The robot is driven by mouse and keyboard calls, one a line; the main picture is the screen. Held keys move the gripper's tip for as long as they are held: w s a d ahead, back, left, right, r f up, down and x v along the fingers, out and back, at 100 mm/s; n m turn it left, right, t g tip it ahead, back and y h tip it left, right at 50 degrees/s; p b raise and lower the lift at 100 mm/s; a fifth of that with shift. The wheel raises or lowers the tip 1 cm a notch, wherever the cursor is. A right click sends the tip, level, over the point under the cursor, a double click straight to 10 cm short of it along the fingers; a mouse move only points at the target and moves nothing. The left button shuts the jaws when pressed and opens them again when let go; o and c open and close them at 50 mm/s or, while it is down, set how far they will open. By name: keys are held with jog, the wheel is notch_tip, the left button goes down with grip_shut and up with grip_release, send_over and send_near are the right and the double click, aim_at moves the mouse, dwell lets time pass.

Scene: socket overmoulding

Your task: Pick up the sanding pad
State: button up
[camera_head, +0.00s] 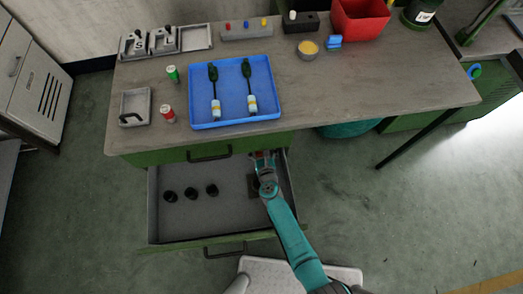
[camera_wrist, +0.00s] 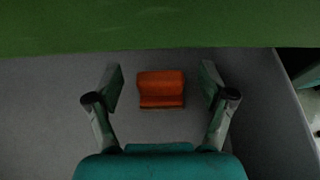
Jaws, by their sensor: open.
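The sanding pad appears to be the orange-red block (camera_wrist: 161,88) in the wrist view, lying on the grey drawer floor. My gripper (camera_wrist: 161,82) is open, with one finger on each side of the block and a gap to both. In the head view my gripper (camera_head: 264,160) reaches into the right part of the open drawer (camera_head: 225,222), close to the bench front. There the block is mostly hidden by my gripper and arm.
Several black round parts (camera_head: 191,193) sit in the drawer's left half. The green bench front (camera_wrist: 160,25) runs just beyond the block. The drawer's right wall (camera_wrist: 290,95) is near my gripper. On the bench top stands a blue tray (camera_head: 275,100) with two tools.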

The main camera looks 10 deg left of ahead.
jog(key=c, duration=1.3)
jog(key=shift+o, duration=0.2)
jog(key=shift+r, duration=0.1)
